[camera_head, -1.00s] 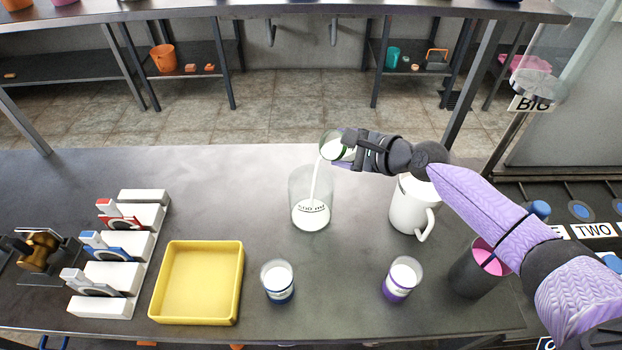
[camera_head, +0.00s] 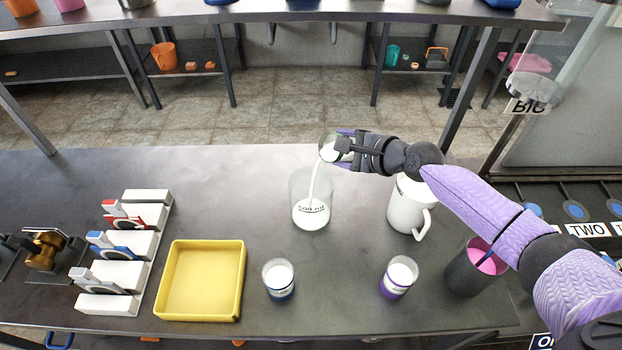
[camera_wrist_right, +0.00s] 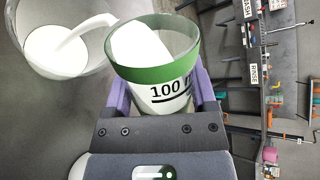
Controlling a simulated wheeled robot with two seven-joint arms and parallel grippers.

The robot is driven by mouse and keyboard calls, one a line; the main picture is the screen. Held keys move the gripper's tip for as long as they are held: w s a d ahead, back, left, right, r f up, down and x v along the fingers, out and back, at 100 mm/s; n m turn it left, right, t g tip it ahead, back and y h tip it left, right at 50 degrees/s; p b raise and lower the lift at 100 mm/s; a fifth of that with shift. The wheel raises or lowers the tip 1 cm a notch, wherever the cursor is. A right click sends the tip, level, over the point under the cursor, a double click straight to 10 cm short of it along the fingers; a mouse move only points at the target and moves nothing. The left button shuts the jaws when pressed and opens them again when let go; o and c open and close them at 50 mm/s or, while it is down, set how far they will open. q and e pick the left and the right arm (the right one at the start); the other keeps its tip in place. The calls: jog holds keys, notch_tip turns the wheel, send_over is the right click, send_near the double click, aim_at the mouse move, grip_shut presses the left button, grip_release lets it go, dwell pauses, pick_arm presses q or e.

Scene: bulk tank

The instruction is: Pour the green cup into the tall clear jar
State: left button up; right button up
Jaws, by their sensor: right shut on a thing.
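The green cup (camera_head: 334,149) is a clear cup with a green band and a "100" mark; it also shows in the right wrist view (camera_wrist_right: 153,72). My right gripper (camera_head: 345,146) is shut on it and holds it tilted above the tall clear jar (camera_head: 299,184). A white stream runs from the cup's lip into the jar. White liquid lies in the jar's lower part. In the right wrist view the jar (camera_wrist_right: 98,68) is at the upper left, and white liquid still shows inside the cup. My left gripper is not in view.
A white pitcher (camera_head: 406,212) stands right of the jar. A blue-banded cup (camera_head: 279,290) and a purple-banded cup (camera_head: 396,289) hold white liquid in front. A yellow tray (camera_head: 236,290), white racks (camera_head: 140,243) and a dark cup with pink inside (camera_head: 460,275) stand around.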

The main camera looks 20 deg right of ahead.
jog(key=shift+r+p, duration=0.2)
jog(key=shift+p, duration=0.2)
jog(key=shift+f+n+h+p, duration=0.4)
jog(key=shift+n+h+p, duration=0.3)
jog(key=shift+p, duration=0.3)
dwell(0.3)
jog(key=shift+s+a+r+n+h+p, duration=0.1)
jog(key=shift+a+r+n+h+p, duration=0.25)
jog(key=shift+p, duration=1.05)
jog(key=shift+s+a+r+n+h+p, duration=0.15)
jog(key=shift+a+p, duration=0.3)
jog(key=shift+p, duration=0.9)
jog(key=shift+w, duration=0.1)
jog(key=shift+p, duration=0.3)
jog(key=shift+p, duration=0.35)
jog(key=shift+a+r+t+h+p, duration=0.1)
jog(key=shift+t+h+p, duration=0.2)
jog(key=shift+r+n+p, duration=0.15)
jog(key=shift+n+p, duration=0.25)
jog(key=shift+p, duration=0.2)
jog(key=shift+a+f+h+p, duration=0.1)
jog(key=shift+f+h+p, duration=0.1)
jog(key=shift+h+p, duration=0.15)
